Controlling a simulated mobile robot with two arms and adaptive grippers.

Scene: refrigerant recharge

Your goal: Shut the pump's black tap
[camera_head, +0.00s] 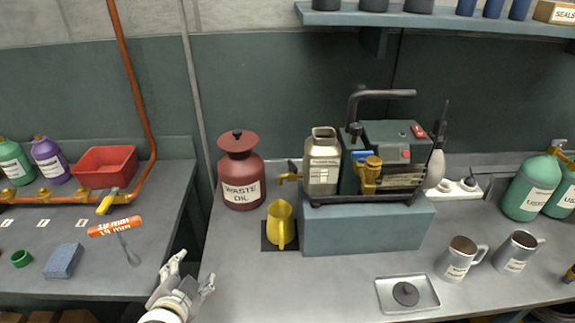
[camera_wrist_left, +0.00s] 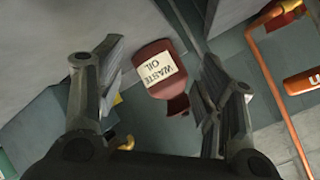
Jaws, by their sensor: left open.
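The pump (camera_head: 397,140) is a dark green machine on a blue-grey block, with a bent black pipe (camera_head: 385,94) on top. A small black part (camera_head: 354,129) sits at the foot of the pipe; I cannot tell whether it is the black tap, or its setting. A brass fitting (camera_head: 370,176) with a blue handle (camera_head: 362,156) is on the pump's front. My left gripper (camera_head: 193,270) is open and empty near the bench's front left corner, well left of the pump. Its spread fingers also show in the left wrist view (camera_wrist_left: 160,90). My right gripper is not in view.
A yellow jug (camera_head: 281,226) and a cream canister (camera_head: 322,165) stand by the pump. A metal tray (camera_head: 425,303) and mugs (camera_head: 459,258) are right.

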